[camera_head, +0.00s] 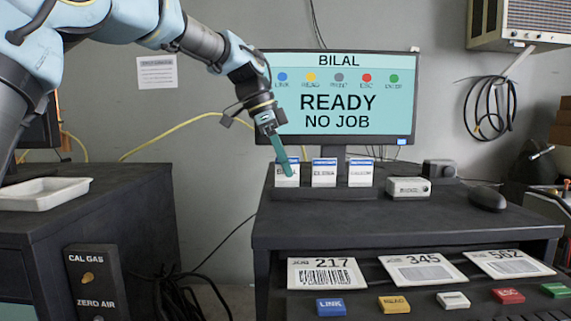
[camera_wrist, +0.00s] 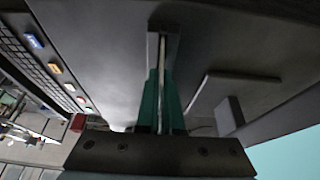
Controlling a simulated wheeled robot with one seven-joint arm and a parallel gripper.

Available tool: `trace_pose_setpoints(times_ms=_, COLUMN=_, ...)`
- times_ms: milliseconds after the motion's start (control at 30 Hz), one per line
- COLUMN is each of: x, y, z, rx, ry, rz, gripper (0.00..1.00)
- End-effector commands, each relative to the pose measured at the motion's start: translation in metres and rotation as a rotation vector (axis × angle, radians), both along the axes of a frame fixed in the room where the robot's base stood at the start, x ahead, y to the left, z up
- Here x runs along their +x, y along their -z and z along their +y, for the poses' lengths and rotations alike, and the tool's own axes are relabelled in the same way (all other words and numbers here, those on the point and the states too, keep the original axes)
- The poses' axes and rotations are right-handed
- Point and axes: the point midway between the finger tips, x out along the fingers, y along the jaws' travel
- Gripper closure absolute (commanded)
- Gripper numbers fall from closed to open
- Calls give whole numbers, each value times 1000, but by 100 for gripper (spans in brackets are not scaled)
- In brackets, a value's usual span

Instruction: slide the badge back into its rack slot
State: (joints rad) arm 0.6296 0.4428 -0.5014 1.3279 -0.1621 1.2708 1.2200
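Three white badges with blue tops stand in a row at the rack (camera_head: 322,188) on the bench: a left badge (camera_head: 281,181), a middle badge (camera_head: 324,174) and a right badge (camera_head: 360,174). My gripper (camera_head: 288,171) reaches down from the upper left, its teal fingers overlapping the left badge. In the wrist view my gripper (camera_wrist: 161,100) has its two fingers close on both sides of a thin plate seen edge-on, the left badge (camera_wrist: 161,62). The badge's lower edge and how deep it sits in the slot are hidden.
A monitor (camera_head: 340,110) reading BILAL, READY, NO JOB stands behind the rack. A white box (camera_head: 408,188) and a black mouse (camera_head: 487,199) sit to the right. Job cards (camera_head: 327,273) and coloured buttons lie below. A white tray (camera_head: 42,194) is at left.

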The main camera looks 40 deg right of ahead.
Motion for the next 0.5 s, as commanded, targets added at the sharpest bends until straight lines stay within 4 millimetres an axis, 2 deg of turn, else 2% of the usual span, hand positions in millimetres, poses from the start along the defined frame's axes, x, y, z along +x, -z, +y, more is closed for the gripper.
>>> trace_pose_setpoints(times_ms=200, x=0, y=5, z=0, rx=0, ry=0, rz=0, gripper=100)
trace_pose_setpoints(times_ms=500, x=0, y=4, z=0, rx=0, ry=0, rz=0, gripper=64)
